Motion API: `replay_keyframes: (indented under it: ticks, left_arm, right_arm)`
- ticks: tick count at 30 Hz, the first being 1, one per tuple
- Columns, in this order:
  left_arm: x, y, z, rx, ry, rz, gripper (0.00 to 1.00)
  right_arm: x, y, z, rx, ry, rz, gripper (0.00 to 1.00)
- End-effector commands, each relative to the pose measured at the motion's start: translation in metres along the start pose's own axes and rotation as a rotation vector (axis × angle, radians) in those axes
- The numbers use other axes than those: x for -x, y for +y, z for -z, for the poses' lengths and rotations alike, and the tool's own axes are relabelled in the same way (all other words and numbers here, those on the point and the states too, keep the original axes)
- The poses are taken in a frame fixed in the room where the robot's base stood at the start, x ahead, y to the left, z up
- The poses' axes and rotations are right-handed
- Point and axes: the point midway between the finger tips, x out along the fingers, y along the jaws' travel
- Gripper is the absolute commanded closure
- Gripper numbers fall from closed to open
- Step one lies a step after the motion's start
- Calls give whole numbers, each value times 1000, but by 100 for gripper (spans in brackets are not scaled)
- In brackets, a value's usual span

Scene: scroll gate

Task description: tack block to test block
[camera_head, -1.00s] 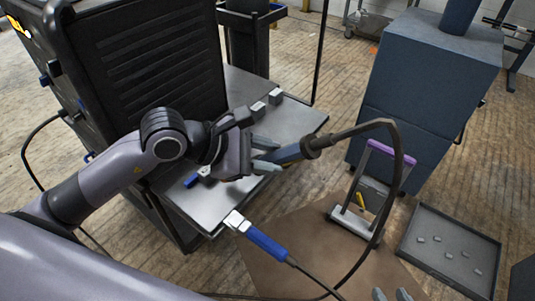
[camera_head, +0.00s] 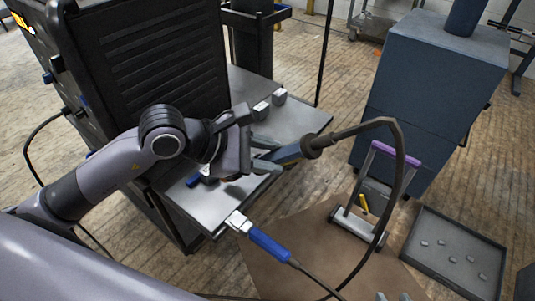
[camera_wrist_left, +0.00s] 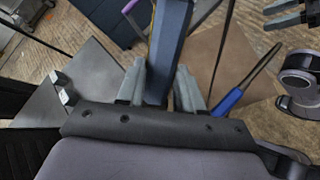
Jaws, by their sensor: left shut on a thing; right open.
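My left gripper (camera_head: 262,155) is shut on the blue-grey grip of a tool (camera_head: 289,154) whose dark neck runs right into a thick, curved black cable. The held grip also shows between the fingers in the left wrist view (camera_wrist_left: 168,50). Two small silver blocks (camera_head: 279,97) (camera_head: 261,108) sit on the steel table (camera_head: 300,121), beyond the gripper. Which is the tack block or the test block I cannot tell. The arm and gripper hide part of the tabletop. My right gripper (camera_head: 392,297) shows only its fingertips at the bottom edge, open and apart from the table.
A blue-handled clamp (camera_head: 268,245) with a cable lies at the table's front edge. A purple-handled frame (camera_head: 397,154) stands on a brown mat (camera_head: 290,226). A black tray (camera_head: 416,256) holds several small pieces. A blue cabinet (camera_head: 425,110) stands behind. A black ribbed cabinet (camera_head: 165,60) stands left.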

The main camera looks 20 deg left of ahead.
Motion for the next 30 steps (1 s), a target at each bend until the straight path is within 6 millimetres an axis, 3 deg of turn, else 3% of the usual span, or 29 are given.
replay_keyframes:
  ticks: [30]
  left_arm:
    - [-2,-1,15,-2,-3,-4,100]
  right_arm:
    - [-13,-1,-17,-4,1,3,57]
